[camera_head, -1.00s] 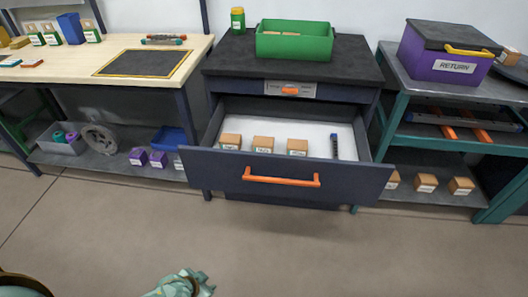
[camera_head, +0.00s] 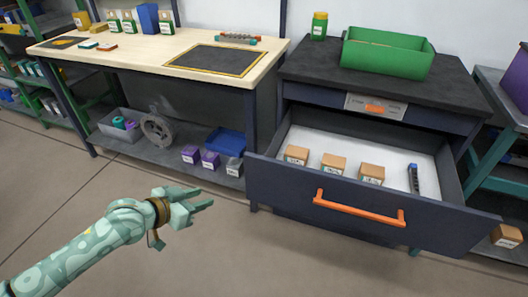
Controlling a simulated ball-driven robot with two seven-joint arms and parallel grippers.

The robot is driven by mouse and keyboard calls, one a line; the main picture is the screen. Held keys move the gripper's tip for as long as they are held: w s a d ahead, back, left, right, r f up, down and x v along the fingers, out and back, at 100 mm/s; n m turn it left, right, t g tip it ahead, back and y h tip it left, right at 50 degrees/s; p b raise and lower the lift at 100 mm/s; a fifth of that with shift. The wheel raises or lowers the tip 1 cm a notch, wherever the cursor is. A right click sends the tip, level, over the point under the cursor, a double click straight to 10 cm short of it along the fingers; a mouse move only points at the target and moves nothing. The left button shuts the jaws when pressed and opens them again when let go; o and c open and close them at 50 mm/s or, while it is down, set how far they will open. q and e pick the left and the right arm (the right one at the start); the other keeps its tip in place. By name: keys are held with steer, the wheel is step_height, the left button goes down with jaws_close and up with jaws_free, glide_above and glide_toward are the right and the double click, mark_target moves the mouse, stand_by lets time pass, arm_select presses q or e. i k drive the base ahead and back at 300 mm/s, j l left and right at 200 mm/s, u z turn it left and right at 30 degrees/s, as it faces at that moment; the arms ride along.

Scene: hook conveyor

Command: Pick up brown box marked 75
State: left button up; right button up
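Brown boxes with white labels stand in the open drawer (camera_head: 340,208): a left one (camera_head: 296,155), a middle one (camera_head: 334,163) and a right one (camera_head: 371,174). The label print is too small to read, so I cannot tell which is marked 75. Another brown box (camera_head: 507,236) sits on the low shelf at the right edge. My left gripper (camera_head: 205,198) is in front of the workbench, left of the drawer and apart from it. Its fingers look parted, with nothing between them. My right gripper is not in view.
The drawer has an orange handle (camera_head: 358,208) and holds a dark blue tool (camera_head: 413,179). A green bin (camera_head: 388,58) stands above on the cabinet. Purple boxes (camera_head: 210,160) sit on the shelf under the wooden workbench (camera_head: 150,52). The floor in front is clear.

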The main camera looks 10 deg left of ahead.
mark_target(336, 164)
steer(key=i+j+u, duration=0.15)
steer(key=u, duration=0.3)
steer(key=i+u, duration=0.4)
steer(key=i+j+z, duration=0.1)
steer(key=z, duration=0.25)
steer(key=i+j+z, duration=0.15)
steer(key=i+z, duration=0.2)
steer(key=i+j+z, duration=0.15)
steer(key=z, duration=1.6)
